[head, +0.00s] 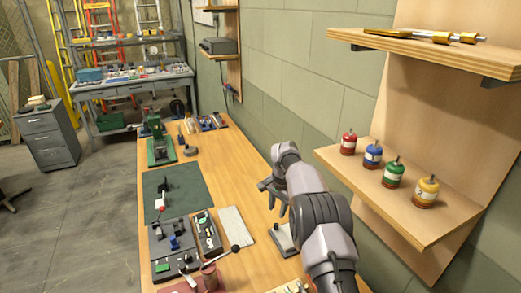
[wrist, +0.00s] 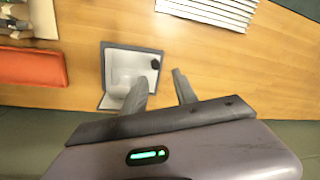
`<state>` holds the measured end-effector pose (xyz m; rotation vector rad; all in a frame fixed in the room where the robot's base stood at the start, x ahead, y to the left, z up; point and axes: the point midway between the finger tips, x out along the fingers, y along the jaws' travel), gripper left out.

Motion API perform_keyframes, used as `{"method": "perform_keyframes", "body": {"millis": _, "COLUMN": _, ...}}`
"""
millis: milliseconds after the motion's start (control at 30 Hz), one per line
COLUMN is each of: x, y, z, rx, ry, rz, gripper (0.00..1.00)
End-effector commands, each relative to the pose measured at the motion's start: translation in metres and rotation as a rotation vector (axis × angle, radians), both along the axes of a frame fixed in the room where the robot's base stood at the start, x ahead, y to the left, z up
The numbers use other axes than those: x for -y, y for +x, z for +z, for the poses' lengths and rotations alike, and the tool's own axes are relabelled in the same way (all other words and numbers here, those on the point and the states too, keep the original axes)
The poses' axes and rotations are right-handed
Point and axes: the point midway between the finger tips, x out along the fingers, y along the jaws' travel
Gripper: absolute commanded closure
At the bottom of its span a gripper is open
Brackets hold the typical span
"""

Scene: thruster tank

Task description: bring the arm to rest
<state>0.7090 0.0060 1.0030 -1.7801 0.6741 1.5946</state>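My arm reaches over the wooden bench (head: 205,170) along the wall. My gripper (head: 272,197) hangs above the bench's right side, pointing down. In the wrist view, my gripper (wrist: 159,77) has its two fingers apart, with nothing held between them. A small grey plate with a lighter top and a dark knob (wrist: 118,61) lies below the fingers, partly covered by the left one. It also shows in the head view as a grey plate (head: 283,238) on the bench, partly hidden by my arm.
A wall shelf (head: 400,220) at right holds red (head: 348,144), blue (head: 372,156), green (head: 393,173) and yellow (head: 426,192) canisters, close to my arm. Levered devices (head: 174,245), a pale ribbed pad (head: 235,227) and a dark green mat (head: 178,190) occupy the bench. Bare wood lies beyond my gripper.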

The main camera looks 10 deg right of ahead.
Motion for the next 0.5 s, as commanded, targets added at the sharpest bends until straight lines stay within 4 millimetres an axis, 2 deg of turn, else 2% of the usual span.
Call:
{"method": "perform_keyframes", "body": {"millis": 67, "x": -0.002, "y": -0.008, "z": 0.042, "rx": 0.036, "ry": 0.004, "rz": 0.032, "gripper": 0.65}}
{"method": "perform_keyframes", "body": {"millis": 167, "x": -0.007, "y": -0.042, "z": 0.111, "rx": 0.091, "ry": 0.012, "rz": 0.095, "gripper": 0.65}}
{"method": "perform_keyframes", "body": {"millis": 200, "x": -0.009, "y": -0.063, "z": 0.137, "rx": 0.116, "ry": 0.013, "rz": 0.125, "gripper": 0.65}}
{"method": "perform_keyframes", "body": {"millis": 267, "x": -0.012, "y": -0.100, "z": 0.171, "rx": 0.152, "ry": 0.015, "rz": 0.167, "gripper": 0.65}}
{"method": "perform_keyframes", "body": {"millis": 300, "x": -0.014, "y": -0.128, "z": 0.189, "rx": 0.177, "ry": 0.015, "rz": 0.193, "gripper": 0.65}}
{"method": "perform_keyframes", "body": {"millis": 367, "x": -0.017, "y": -0.174, "z": 0.209, "rx": 0.214, "ry": 0.014, "rz": 0.234, "gripper": 0.65}}
{"method": "perform_keyframes", "body": {"millis": 400, "x": -0.019, "y": -0.207, "z": 0.218, "rx": 0.240, "ry": 0.013, "rz": 0.259, "gripper": 0.65}}
{"method": "perform_keyframes", "body": {"millis": 467, "x": -0.022, "y": -0.258, "z": 0.222, "rx": 0.278, "ry": 0.009, "rz": 0.298, "gripper": 0.65}}
{"method": "perform_keyframes", "body": {"millis": 500, "x": -0.024, "y": -0.292, "z": 0.220, "rx": 0.304, "ry": 0.005, "rz": 0.323, "gripper": 0.65}}
